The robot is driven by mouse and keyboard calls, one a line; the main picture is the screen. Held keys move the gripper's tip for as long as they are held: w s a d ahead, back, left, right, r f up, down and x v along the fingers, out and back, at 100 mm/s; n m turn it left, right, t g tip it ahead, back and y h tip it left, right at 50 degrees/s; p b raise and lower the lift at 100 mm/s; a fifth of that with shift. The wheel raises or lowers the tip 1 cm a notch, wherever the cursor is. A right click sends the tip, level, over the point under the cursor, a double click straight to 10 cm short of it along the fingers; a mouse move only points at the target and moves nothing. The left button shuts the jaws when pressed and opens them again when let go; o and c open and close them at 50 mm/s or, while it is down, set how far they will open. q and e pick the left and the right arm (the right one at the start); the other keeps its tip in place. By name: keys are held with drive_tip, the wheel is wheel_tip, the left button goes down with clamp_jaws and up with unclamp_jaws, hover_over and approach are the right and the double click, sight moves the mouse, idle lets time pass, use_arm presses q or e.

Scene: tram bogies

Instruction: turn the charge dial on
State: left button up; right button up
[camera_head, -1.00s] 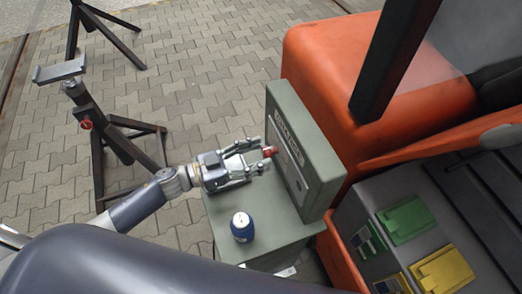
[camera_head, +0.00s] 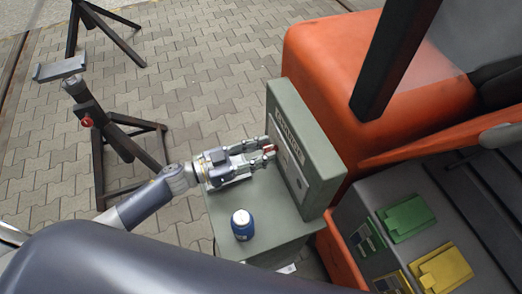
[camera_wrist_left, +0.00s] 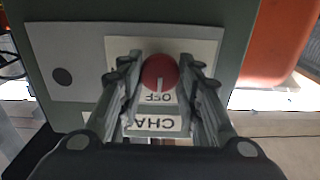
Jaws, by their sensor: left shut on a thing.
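The charge dial (camera_wrist_left: 160,72) is a round red knob with a white pointer mark on a light plate. In the left wrist view its mark points down at the lettering OFF; a label reading CHA, partly covered, lies below that. The dial (camera_head: 269,149) also shows small on the front of a grey-green box (camera_head: 316,163). My left gripper (camera_head: 267,147) comes in from the left, level with the dial. In the left wrist view its two fingers (camera_wrist_left: 161,78) stand on either side of the dial, shut on it. My right gripper is not in view.
A blue jar with a white lid (camera_head: 242,224) stands on the grey-green cabinet top (camera_head: 280,232), below my left gripper. An orange vehicle body (camera_head: 325,60) is close behind the box. Black stands (camera_head: 125,145) are on the paving at left.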

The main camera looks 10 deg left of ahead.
use_arm(q)
drive_tip(key=m+b, duration=0.1)
drive_tip(key=m, duration=0.4)
drive_tip(key=shift+s+f, duration=0.1)
drive_tip(key=shift+s+d+f+m+b, duration=0.1)
drive_tip(key=shift+m+b, duration=1.2)
drive_tip(key=shift+m, duration=1.9)
drive_tip(key=shift+d+f+m+b, duration=0.1)
drive_tip(key=shift+m+b, duration=1.2)
drive_tip(key=shift+m, duration=1.9)
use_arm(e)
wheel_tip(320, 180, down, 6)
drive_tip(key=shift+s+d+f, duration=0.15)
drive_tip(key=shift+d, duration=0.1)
use_arm(q)
drive_tip(key=shift+a, duration=0.1)
drive_tip(key=o, duration=1)
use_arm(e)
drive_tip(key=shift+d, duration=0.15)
